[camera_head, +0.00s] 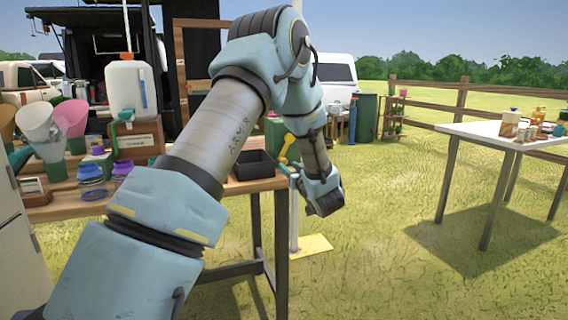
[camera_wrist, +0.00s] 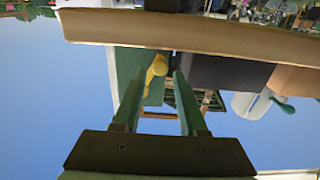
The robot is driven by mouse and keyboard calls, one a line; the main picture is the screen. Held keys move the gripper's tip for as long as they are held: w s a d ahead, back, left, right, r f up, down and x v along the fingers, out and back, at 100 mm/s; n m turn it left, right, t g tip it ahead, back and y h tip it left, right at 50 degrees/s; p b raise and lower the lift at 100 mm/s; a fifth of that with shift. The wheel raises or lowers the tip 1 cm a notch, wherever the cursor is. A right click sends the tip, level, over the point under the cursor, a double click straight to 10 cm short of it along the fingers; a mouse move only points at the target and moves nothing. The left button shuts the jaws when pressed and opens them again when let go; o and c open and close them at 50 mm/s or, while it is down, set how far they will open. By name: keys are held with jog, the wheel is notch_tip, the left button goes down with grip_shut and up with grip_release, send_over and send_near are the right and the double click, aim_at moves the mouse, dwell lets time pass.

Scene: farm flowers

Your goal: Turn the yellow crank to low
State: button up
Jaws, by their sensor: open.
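The yellow crank (camera_head: 287,148) shows in the head view just left of my forearm, in front of a dark green box (camera_head: 273,132). In the wrist view, which is upside down, the crank (camera_wrist: 157,68) appears between the tips of my gripper's two green fingers (camera_wrist: 158,80). The fingers are apart and hold nothing that I can see. I cannot tell how far the crank is from the fingertips in depth. The low mark is not readable.
A wooden bench (camera_head: 262,185) with a black tray (camera_head: 254,165), jars and flower cones stands at the left. Its board edge (camera_wrist: 200,35) crosses the wrist view close to the fingers. A white table (camera_head: 478,133) stands at the right. Grass between them is open.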

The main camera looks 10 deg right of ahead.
aim_at(285, 163)
jog(key=shift+w+a, duration=0.2)
jog(key=shift+w, duration=1.15)
jog(key=shift+w+a, duration=0.15)
jog(key=shift+w, duration=1.2)
jog(key=shift+c, duration=0.3)
grip_shut()
